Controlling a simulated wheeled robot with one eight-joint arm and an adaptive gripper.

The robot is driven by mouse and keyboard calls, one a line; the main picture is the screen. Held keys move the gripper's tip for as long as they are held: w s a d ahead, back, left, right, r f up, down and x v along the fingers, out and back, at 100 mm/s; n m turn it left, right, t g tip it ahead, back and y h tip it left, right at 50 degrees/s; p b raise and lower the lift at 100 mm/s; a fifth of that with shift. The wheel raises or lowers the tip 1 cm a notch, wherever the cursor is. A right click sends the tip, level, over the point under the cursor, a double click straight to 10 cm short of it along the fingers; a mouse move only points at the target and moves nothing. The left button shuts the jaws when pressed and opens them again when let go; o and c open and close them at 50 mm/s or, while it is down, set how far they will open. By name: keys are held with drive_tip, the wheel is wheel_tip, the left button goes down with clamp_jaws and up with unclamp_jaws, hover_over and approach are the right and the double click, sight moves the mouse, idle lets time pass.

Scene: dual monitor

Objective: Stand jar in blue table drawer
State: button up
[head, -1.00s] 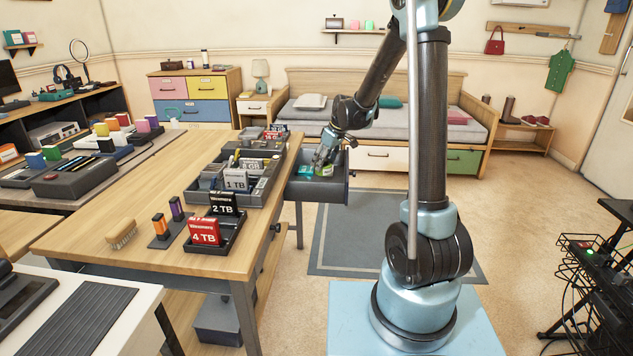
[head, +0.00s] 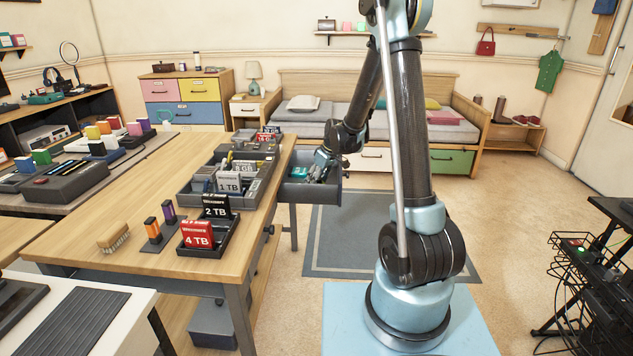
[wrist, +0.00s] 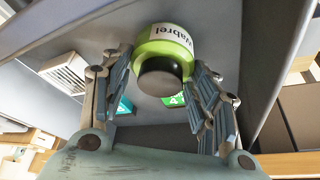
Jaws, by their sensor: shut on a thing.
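The jar (wrist: 172,46) is green with a white label and a dark round end facing the wrist camera. My gripper (wrist: 168,76) has a finger on either side of it and is shut on it. In the head view my gripper (head: 319,170) is down inside the pulled-out table drawer (head: 297,193), which looks dark blue-grey. The jar cannot be made out there. The drawer's grey inner surface also shows in the wrist view (wrist: 222,30). I cannot tell whether the jar touches the drawer floor.
A teal item (wrist: 124,105) and a green item (wrist: 176,99) show beyond the fingers in the wrist view. The wooden table (head: 120,200) holds an organizer (head: 190,197), card holders and a brush (head: 113,238). A grey rug (head: 360,235) lies on open floor beside the drawer.

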drive_tip(key=o, duration=1.1)
drive_tip(key=v, duration=1.1)
drive_tip(key=s+d+r+m, duration=0.2)
drive_tip(key=s+d+r, duration=0.3)
drive_tip(key=s+d, duration=0.3)
drive_tip(key=s+d+f+m+h, duration=0.1)
drive_tip(key=s+d+f+m, duration=0.1)
drive_tip(key=s, duration=0.8)
drive_tip(key=s+d+f+m+h, duration=0.1)
drive_tip(key=s+d+f+m, duration=0.1)
drive_tip(key=s+d, duration=0.4)
drive_tip(key=s+d+f+m+h, duration=0.1)
drive_tip(key=s+d+m, duration=0.3)
drive_tip(key=s, duration=0.9)
drive_tip(key=shift+s+d+f+m+h, duration=0.1)
drive_tip(key=shift+s+f+m+h, duration=0.2)
drive_tip(key=shift+s+f, duration=0.15)
drive_tip(key=shift+w, duration=0.1)
drive_tip(key=shift+c, duration=0.4)
